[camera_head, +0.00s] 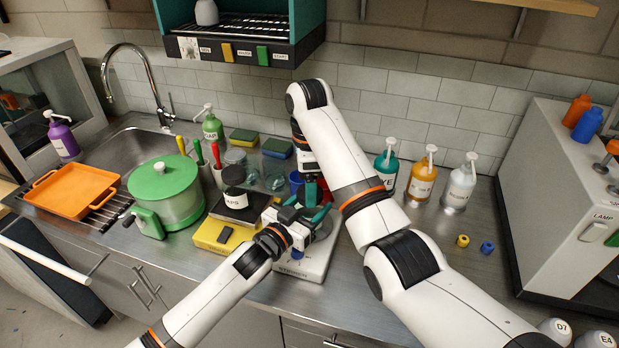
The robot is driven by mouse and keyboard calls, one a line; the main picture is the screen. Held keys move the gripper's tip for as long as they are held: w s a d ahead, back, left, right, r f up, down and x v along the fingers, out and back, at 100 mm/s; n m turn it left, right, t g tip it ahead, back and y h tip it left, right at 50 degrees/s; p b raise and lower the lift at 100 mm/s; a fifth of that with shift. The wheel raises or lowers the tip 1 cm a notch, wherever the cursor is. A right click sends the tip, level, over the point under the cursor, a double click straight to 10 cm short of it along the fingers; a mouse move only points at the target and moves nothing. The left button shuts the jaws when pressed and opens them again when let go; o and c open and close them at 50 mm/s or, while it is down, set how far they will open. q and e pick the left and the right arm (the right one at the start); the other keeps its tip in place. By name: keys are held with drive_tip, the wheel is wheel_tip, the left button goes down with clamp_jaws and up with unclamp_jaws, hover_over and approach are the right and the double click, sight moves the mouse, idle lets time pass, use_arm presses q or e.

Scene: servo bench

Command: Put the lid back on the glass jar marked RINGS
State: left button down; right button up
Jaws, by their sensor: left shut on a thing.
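My left gripper (306,212) has teal fingers and is over the white scale (302,268) at the bench front. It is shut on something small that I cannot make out. My right arm reaches up and over from the right, its wrist bent down just behind the left gripper.
A green-lidded pot (165,192), an orange tray (72,190) and a yellow box (222,236) stand to the left. Teal, amber and white pump bottles (422,178) line the back right. The bench front right of the scale is partly covered by my right arm.

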drive_tip(key=shift+d+r, duration=0.1)
drive_tip(key=shift+r, duration=1.7)
drive_tip(key=shift+c, duration=0.3)
drive_tip(key=n, duration=0.3)
drive_tip(key=r+n, duration=0.1)
drive_tip(key=n, duration=0.1)
drive_tip(key=shift+a, duration=0.25)
drive_tip(key=n, duration=0.5)
drive_tip(key=r+n, duration=0.1)
drive_tip(key=n, duration=0.1)
drive_tip(key=shift+w+a, duration=0.1)
drive_tip(key=shift+a, duration=0.1)
drive_tip(key=n, duration=0.5)
drive_tip(key=shift+r, duration=0.25)
drive_tip(key=n, duration=0.4)
drive_tip(key=shift+r+n, duration=0.2)
drive_tip(key=shift+n, duration=0.2)
drive_tip(key=n, duration=0.4)
drive_tip(key=shift+d+r, duration=0.1)
drive_tip(key=shift+d, duration=0.1)
drive_tip(key=n, duration=0.5)
drive_tip(key=shift+d+r+n, duration=0.1)
drive_tip(key=shift+d+n, duration=0.15)
drive_tip(key=shift+n, duration=0.05)
